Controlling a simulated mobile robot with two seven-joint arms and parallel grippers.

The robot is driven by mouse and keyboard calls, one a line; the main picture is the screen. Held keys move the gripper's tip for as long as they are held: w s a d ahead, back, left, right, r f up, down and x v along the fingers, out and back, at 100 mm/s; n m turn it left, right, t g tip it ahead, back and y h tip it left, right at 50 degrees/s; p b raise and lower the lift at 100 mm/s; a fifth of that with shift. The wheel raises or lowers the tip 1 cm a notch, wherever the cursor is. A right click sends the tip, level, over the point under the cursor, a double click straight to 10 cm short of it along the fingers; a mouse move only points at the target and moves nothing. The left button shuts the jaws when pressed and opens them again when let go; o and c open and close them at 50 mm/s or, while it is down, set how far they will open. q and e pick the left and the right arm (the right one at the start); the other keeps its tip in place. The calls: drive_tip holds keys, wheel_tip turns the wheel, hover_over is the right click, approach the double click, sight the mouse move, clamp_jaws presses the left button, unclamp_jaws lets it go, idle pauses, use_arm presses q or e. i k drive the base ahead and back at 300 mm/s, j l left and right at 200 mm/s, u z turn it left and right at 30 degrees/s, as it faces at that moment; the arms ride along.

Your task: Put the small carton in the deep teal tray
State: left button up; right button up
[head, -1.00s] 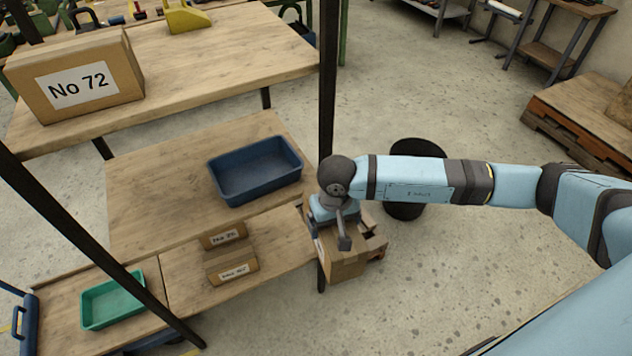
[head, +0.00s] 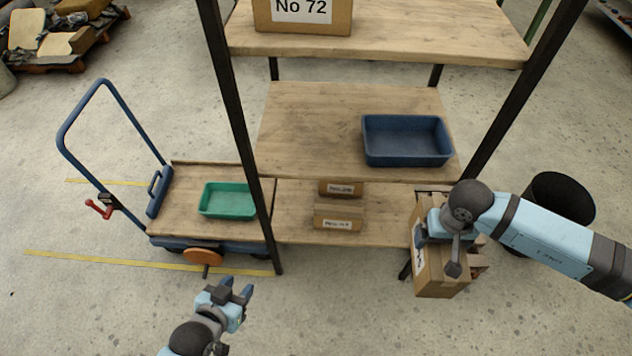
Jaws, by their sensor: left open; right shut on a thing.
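A teal-green tray (head: 228,213) sits empty on the wooden deck of a trolley at the left. A deeper navy-blue tray (head: 405,162) stands empty on the middle shelf. Two small labelled cartons sit on the lower shelf, one in front (head: 338,218) and one behind (head: 341,188), the rear one partly hidden by the shelf above. My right gripper (head: 448,238) is shut on a brown carton (head: 432,276) with open flaps, beside the rack's right front post. Its fingers are mostly hidden. My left gripper (head: 237,291) is open and empty over the floor in front of the trolley.
A large carton marked No 72 (head: 303,14) is on the top shelf. A black bin (head: 560,196) stands behind my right arm. The floor in front is clear.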

sight(232, 204)
drive_tip(key=j+u, duration=0.1)
drive_tip(key=j, duration=1.2)
drive_tip(key=j+u, duration=0.1)
drive_tip(key=j, duration=1.2)
drive_tip(key=i+j, duration=0.15)
drive_tip(key=j, duration=0.15)
drive_tip(key=i+j, duration=0.1)
drive_tip(key=j, duration=0.25)
drive_tip(key=i+j+u, duration=0.15)
drive_tip(key=i+j, duration=0.6)
drive_tip(key=i, duration=0.05)
